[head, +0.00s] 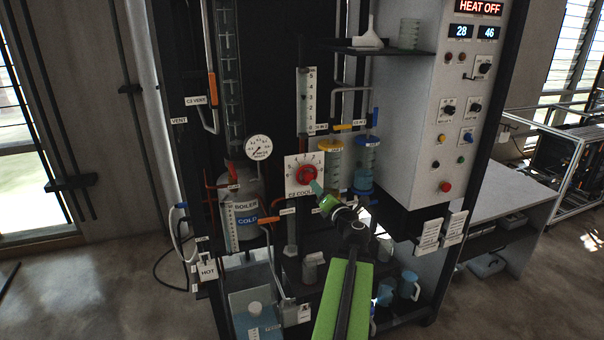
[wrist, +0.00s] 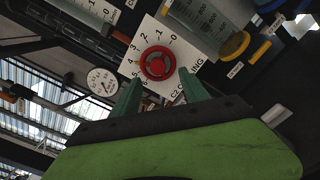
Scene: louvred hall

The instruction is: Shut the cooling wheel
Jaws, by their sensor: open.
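The cooling wheel is a red round handwheel (head: 306,174) on a white numbered plate (head: 291,188) labelled C2 COOLING, at the middle of the rig in the head view. In the wrist view the red wheel (wrist: 157,63) sits just beyond my fingertips, on its tilted plate (wrist: 181,52) with a number scale. My gripper (wrist: 158,92) is open, with one green finger on each side below the wheel. In the head view my gripper (head: 318,190) reaches up to the lower right of the wheel. I cannot tell whether the fingers touch it.
A round pressure gauge (head: 258,147) is left of the wheel. Yellow-topped (head: 328,165) and blue-topped (head: 365,165) cylinders stand close on its right. A boiler (head: 243,212) is lower left. A white control panel (head: 455,110) reads HEAT OFF. Jugs (head: 409,285) stand on the low shelf.

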